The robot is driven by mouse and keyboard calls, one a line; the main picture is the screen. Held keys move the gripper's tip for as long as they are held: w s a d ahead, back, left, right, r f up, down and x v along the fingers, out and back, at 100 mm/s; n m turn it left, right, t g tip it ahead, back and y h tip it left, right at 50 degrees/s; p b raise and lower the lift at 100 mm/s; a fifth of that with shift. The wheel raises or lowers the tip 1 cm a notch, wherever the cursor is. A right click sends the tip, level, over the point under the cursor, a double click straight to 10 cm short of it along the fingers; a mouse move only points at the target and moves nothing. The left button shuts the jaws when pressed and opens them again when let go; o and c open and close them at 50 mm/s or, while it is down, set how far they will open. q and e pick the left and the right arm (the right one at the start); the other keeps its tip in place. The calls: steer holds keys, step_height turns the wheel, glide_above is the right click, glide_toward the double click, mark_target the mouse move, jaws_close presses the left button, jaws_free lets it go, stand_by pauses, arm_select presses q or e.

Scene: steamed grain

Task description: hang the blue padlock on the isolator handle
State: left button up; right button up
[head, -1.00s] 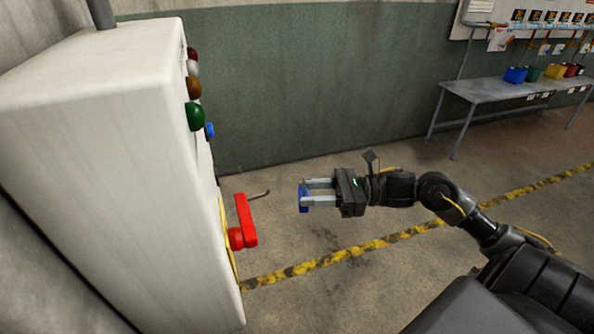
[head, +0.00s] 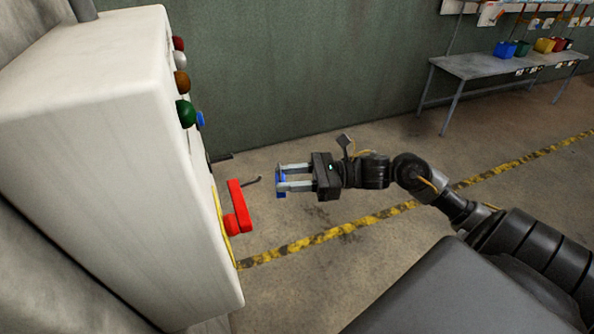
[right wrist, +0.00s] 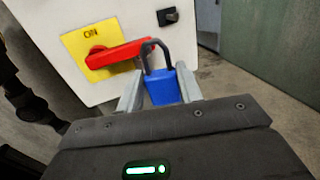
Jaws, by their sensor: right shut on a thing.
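The blue padlock (right wrist: 163,88) is between the fingers of my right gripper (right wrist: 157,92), with its dark shackle pointing up and away from the gripper. In the head view the padlock (head: 281,184) shows as a small blue piece at the tips of my right gripper (head: 281,180), which is shut on it. The red isolator handle (head: 240,206) is on the side of the white cabinet, left of the gripper with a gap between. In the right wrist view the handle (right wrist: 118,54) lies across a yellow plate (right wrist: 83,42); its end overlaps the shackle in the picture. My left gripper is out of view.
The white cabinet (head: 95,170) fills the left, with coloured lamps and buttons (head: 184,114) above the handle. A black latch (right wrist: 168,16) is on its face. A grey table (head: 490,66) with coloured boxes stands far right. Floor around the gripper is clear.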

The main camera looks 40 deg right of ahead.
steer(key=w+a+f, duration=0.1)
steer(key=a, duration=0.5)
steer(key=shift+w+a+f, duration=0.25)
steer(key=shift+w+f, duration=0.05)
steer(key=shift+w, duration=0.05)
stand_by(0.5)
stand_by(0.6)
steer(key=o, duration=1.1)
steer(key=shift+d, duration=0.1)
steer(key=b+v, duration=0.5)
steer(key=v, duration=0.5)
steer(key=shift+s+d, duration=0.15)
steer(key=shift+d, duration=0.1)
